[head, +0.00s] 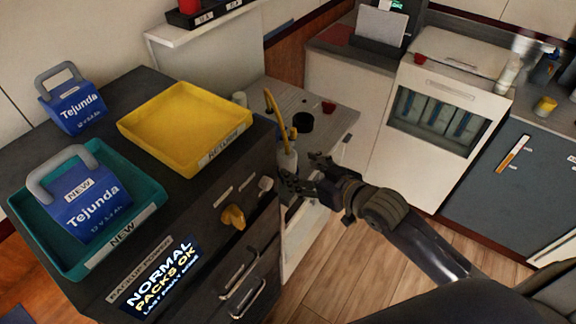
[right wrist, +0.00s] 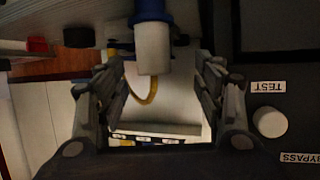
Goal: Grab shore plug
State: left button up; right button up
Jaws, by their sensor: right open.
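The shore plug (head: 288,160) has a pale body and stands at the side of the dark cabinet, with a yellow cable (head: 273,110) looping up behind it. In the right wrist view the plug (right wrist: 153,48) shows as a white cylinder with a blue collar, between my two fingers towards the top of the picture. My right gripper (head: 301,176) is open at the plug, its fingers on either side. Whether a finger touches the plug, I cannot tell. My left gripper is not in view.
The dark cabinet bears a yellow tray (head: 160,143), a teal tray (head: 110,265) with a blue pack and another blue pack (head: 75,108). A yellow knob (head: 233,216) and a white knob (right wrist: 270,122) stick out from its front. A black cup (head: 303,122) stands near the plug.

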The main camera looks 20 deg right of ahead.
aim_at(294, 163)
jog(key=x, duration=0.3)
jog(key=shift+d, duration=0.2)
jog(key=shift+w+a+f+p, duration=0.15)
jog(key=shift+w+p, duration=0.2)
jog(key=shift+w, duration=0.05)
jog(key=x, duration=0.3)
jog(key=shift+w+d+f+p, duration=0.15)
jog(key=shift+d+p, duration=0.1)
jog(key=shift+p, duration=0.15)
jog(key=shift+w+a+f, duration=0.2)
jog(key=shift+w, duration=0.2)
grip_shut()
jog(key=shift+r, duration=0.1)
